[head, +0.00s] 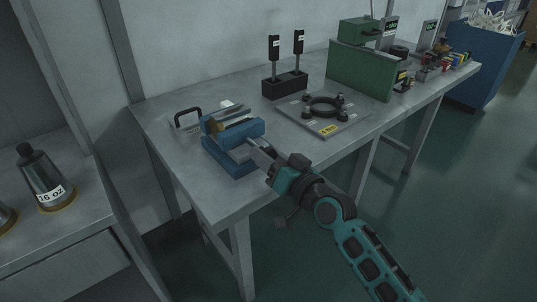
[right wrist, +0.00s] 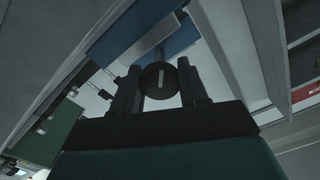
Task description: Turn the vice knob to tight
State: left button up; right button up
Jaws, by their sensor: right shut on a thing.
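The blue vice (head: 230,158) stands on the front left of the grey table, and it also shows in the right wrist view (right wrist: 140,32). A tan piece shows at its top between the jaws. The vice knob (right wrist: 158,78) is round and dark with a pale line on its face, which stands almost upright in the right wrist view. My right gripper (head: 258,154) reaches the vice's front right side, and its fingers (right wrist: 160,88) are shut on the knob, one on each side. In the head view the gripper hides the knob. My left gripper is not in view.
Behind the vice lies a tray (head: 186,122) with a black handle.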

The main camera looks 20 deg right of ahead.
jog(key=o, duration=0.7)
jog(key=shift+f, duration=0.2)
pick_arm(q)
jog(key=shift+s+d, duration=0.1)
pick_arm(e)
jog(key=o, duration=0.4)
jog(key=shift+r, duration=0.1)
jog(key=shift+c, duration=0.2)
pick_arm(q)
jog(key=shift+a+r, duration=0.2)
pick_arm(e)
jog(key=v, duration=1.3)
